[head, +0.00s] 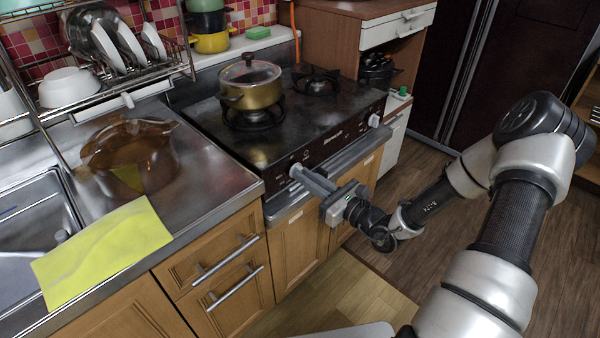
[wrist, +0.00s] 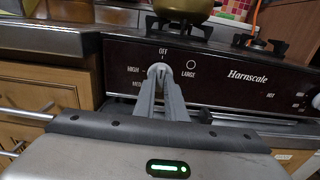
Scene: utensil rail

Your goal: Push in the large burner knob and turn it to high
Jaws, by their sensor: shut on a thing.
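The large burner knob (wrist: 157,69) is a small white knob on the dark stove front panel (wrist: 230,75), seen in the wrist view between my fingertips. OFF is printed above it, HIGH and MED to its left, and LARGE to its right beside a ring mark. My gripper (wrist: 160,76) is shut on the knob, its two grey fingers reaching straight to the panel. In the head view my gripper (head: 298,172) meets the left end of the stove front; the fingers hide most of the knob there. I cannot tell the knob's exact angle or whether it is pressed in.
A lidded yellow pot (head: 250,88) stands on the left burner; the rear burner (head: 316,80) is bare. A second white knob (head: 374,120) is at the panel's right end. A grey oven handle bar (head: 340,153) runs below the panel.

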